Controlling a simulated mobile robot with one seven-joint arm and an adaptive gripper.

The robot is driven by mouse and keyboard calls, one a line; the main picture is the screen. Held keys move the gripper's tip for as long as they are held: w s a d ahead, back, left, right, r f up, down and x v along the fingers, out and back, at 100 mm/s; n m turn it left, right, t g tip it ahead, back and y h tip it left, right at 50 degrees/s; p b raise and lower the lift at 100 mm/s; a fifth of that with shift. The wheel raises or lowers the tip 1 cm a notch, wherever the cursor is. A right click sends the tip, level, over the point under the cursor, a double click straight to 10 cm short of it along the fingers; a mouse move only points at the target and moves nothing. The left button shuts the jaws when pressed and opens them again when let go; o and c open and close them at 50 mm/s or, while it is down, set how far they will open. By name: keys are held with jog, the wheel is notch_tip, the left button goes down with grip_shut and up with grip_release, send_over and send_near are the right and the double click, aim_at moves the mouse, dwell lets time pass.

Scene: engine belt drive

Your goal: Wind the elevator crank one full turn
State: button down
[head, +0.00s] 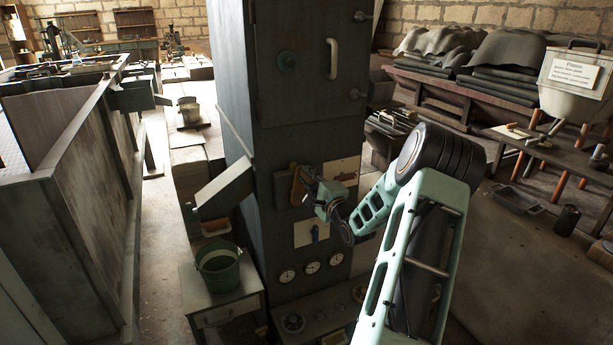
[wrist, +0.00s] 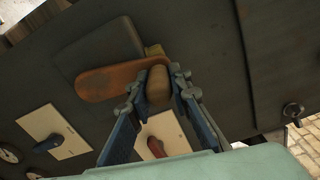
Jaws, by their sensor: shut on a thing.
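The elevator crank (head: 297,186) is a rust-brown arm on the front of a tall dark cabinet (head: 300,90). In the wrist view the crank arm (wrist: 105,81) runs leftward from its rounded wooden handle (wrist: 158,88). My gripper (wrist: 158,92) has one finger on each side of the handle and is shut on it. In the head view my gripper (head: 307,176) reaches the crank from the right, and its fingertips partly hide the handle.
Beside the crank are a plate with a red lever (wrist: 157,147) and one with a blue lever (wrist: 48,143). Gauges (head: 311,267) sit below. A chute (head: 224,187) projects at left over a green bucket (head: 218,268) on a small table (head: 224,303). A bench (head: 560,160) stands at right.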

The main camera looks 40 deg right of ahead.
jog(key=shift+d+r, duration=0.15)
jog(key=shift+d, duration=0.1)
jog(key=c, duration=1.8)
grip_release()
jog(key=shift+o, duration=0.2)
jog(key=shift+a, duration=0.1)
jog(key=shift+s, duration=0.15)
jog(key=v, duration=1.1)
jog(key=shift+s+a, duration=0.2)
jog(key=shift+s, duration=0.2)
